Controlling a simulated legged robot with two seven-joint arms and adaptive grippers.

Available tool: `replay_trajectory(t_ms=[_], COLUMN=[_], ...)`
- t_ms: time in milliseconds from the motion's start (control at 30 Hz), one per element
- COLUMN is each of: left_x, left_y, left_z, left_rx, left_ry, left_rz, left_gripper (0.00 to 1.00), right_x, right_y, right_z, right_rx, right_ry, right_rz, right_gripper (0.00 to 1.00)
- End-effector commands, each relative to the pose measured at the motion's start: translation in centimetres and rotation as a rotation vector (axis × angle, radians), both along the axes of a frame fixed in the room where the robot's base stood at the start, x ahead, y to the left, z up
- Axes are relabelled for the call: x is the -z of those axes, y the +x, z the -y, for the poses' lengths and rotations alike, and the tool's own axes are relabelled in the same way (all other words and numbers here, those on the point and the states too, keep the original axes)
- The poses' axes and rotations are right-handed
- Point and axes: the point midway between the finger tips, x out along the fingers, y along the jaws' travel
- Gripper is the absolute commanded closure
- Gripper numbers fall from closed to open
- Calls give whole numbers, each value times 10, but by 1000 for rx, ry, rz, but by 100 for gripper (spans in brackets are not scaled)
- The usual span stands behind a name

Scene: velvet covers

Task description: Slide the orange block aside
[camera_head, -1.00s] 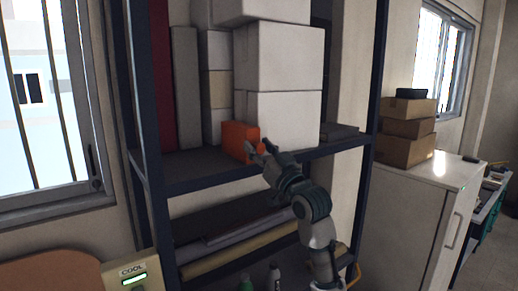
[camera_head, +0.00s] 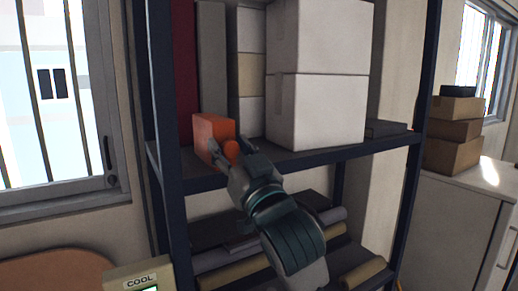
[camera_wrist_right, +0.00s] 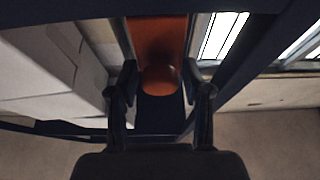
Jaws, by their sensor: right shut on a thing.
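The orange block (camera_head: 214,130) stands upright on the shelf board (camera_head: 320,153), near its left end and in front of the grey and red upright items. A round orange knob (camera_head: 231,149) sticks out of its front. My right gripper (camera_head: 228,156) is at the knob, shut on it. In the right wrist view the block (camera_wrist_right: 158,34) fills the top middle, and the two fingers of my right gripper (camera_wrist_right: 160,90) stand on either side of the knob (camera_wrist_right: 160,78). My left gripper is not in view.
Two large white boxes (camera_head: 316,112) are stacked right of the block, with a gap between. A grey upright item (camera_head: 211,60) and a red one (camera_head: 184,70) stand behind it. The dark left shelf post (camera_head: 163,100) is close on the left. Rolls (camera_head: 235,262) lie on the lower shelf.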

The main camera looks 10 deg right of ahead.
Motion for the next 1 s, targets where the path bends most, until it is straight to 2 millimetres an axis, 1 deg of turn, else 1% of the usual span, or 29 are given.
replay_trajectory(t_ms=[33, 67, 167, 267, 467, 500, 533, 767, 900, 1000], left_x=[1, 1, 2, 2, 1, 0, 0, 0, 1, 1], left_y=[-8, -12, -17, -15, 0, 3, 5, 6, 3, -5], left_z=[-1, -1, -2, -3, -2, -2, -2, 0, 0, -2], left_rx=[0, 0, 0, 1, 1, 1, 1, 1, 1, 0], left_ry=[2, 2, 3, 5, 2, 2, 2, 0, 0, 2], left_rz=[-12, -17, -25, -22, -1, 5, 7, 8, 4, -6], left_gripper=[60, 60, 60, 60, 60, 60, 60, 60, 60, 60], right_x=[1, 1, 0, 0, -1, -1, -1, 0, -1, 0], right_y=[-1, -2, -2, -1, -1, -1, -1, -2, -3, -4], right_z=[-5, -7, -7, -7, -4, -4, -4, -6, -6, -6], right_rx=[-2, -1, -1, 0, 1, 1, 1, 1, 1, 1], right_ry=[-3, -2, -1, 0, 3, 3, 3, 1, 1, 1], right_rz=[0, 0, -1, 1, 2, 3, 3, 3, 3, 3], right_gripper=[100, 100, 100, 100, 100, 49, 42, 42, 42, 42])
